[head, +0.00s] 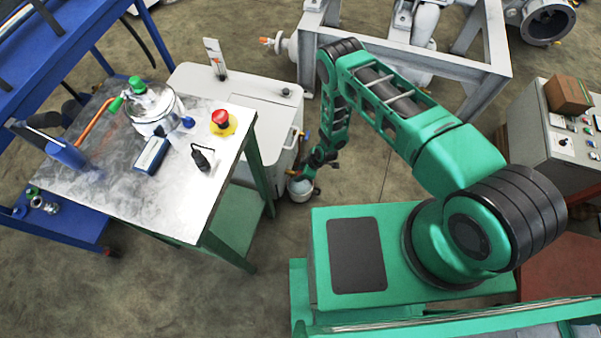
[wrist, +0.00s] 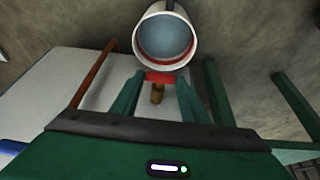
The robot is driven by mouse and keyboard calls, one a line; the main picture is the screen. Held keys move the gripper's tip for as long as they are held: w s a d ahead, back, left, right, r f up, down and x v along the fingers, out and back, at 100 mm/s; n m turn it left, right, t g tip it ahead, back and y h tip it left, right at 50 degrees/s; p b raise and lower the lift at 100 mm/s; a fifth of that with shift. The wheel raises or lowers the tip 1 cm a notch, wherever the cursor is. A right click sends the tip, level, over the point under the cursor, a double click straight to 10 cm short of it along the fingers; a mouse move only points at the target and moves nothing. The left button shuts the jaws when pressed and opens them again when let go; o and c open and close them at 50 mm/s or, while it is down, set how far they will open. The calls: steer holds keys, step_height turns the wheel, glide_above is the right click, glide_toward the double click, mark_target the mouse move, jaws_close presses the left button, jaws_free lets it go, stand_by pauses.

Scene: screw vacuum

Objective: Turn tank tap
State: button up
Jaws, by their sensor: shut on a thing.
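The tank is a white box (head: 230,85) beside the metal-topped table in the head view. Its white surface also fills the left of the wrist view (wrist: 50,85). The tap shows in the wrist view as a red handle (wrist: 160,77) with a brass-coloured body (wrist: 157,94). My gripper (wrist: 160,80) has its two green fingers on either side of the red handle, shut on it. In the head view my gripper (head: 317,160) is small at the tank's right side, and the tap is not clear there. A white bucket (wrist: 147,20) with blue-grey inside lies just beyond the fingertips.
The bucket (head: 301,190) stands on the floor below my gripper in the head view. The table (head: 100,190) holds a glass vessel (head: 155,112) and a red-and-yellow emergency button (head: 222,122). A grey metal frame (head: 440,62) stands behind my arm. Open floor lies in front of the bucket.

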steer(key=shift+a, duration=0.1)
steer(key=shift+s+a+n+t+h, duration=0.15)
steer(key=shift+n+t+h, duration=0.1)
steer(key=shift+t, duration=0.5)
steer(key=shift+s+n+t+h, duration=0.15)
steer(key=shift+t+h, duration=0.1)
steer(key=shift+t, duration=0.5)
steer(key=shift+s+f+t, duration=0.1)
steer(key=shift+s+t, duration=0.1)
steer(key=shift+t, duration=0.7)
steer(key=shift+t+h, duration=0.3)
steer(key=o, duration=1.1)
steer(key=shift+c, duration=0.2)
steer(key=shift+s, duration=0.1)
steer(key=v, duration=1)
steer(key=shift+r, duration=0.25)
